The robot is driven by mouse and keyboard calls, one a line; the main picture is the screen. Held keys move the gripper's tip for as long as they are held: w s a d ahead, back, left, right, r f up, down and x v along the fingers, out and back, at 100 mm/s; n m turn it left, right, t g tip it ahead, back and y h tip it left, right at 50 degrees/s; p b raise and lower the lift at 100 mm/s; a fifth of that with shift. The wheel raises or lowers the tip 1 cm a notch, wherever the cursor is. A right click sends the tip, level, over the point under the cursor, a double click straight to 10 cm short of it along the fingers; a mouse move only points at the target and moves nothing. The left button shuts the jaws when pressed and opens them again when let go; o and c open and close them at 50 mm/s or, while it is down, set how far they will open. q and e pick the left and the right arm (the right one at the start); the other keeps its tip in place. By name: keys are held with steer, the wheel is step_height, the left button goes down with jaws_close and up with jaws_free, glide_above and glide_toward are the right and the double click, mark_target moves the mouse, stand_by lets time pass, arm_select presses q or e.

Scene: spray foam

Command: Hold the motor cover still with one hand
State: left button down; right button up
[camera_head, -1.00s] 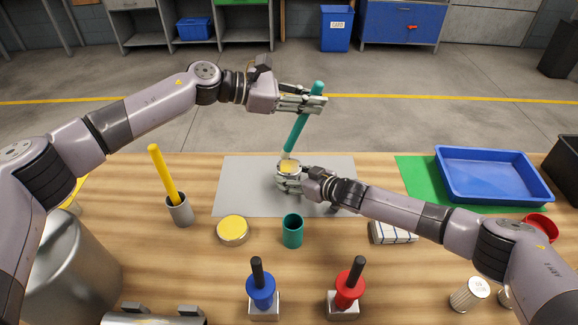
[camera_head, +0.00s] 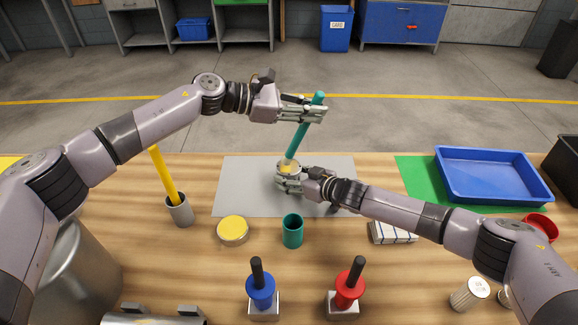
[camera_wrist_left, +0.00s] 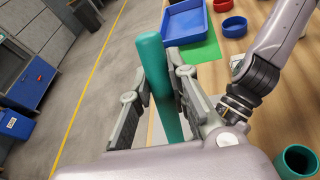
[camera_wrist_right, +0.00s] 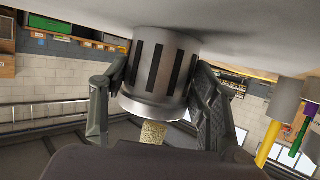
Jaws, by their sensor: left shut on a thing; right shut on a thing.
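The motor cover (camera_head: 289,165) stands on the grey mat (camera_head: 240,190). In the right wrist view the motor cover (camera_wrist_right: 160,65) is a silver cylinder with dark vertical slots. My right gripper (camera_head: 287,181) is shut around its sides. My left gripper (camera_head: 303,113) is shut on a teal stick (camera_head: 299,138), tilted, above the cover. The teal stick (camera_wrist_left: 154,65) also shows between the fingers in the left wrist view. Its pale, spongy tip (camera_wrist_right: 152,132) is at the cover's upper end; I cannot tell how far it is inside.
A yellow stick in a grey holder (camera_head: 180,211), a yellow-topped tin (camera_head: 233,231) and a teal cup (camera_head: 293,231) stand nearby. A blue tray (camera_head: 490,195) lies right.

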arm_select(q)
steer(key=shift+f, duration=0.8)
arm_select(e)
steer(key=shift+f, duration=0.1)
stand_by(0.8)
arm_select(q)
steer(key=shift+w+d+f, duration=0.1)
steer(key=shift+w+d, duration=0.75)
steer(key=shift+w, duration=0.05)
stand_by(0.3)
steer(key=shift+s+a, duration=0.9)
steer(key=shift+d, duration=0.1)
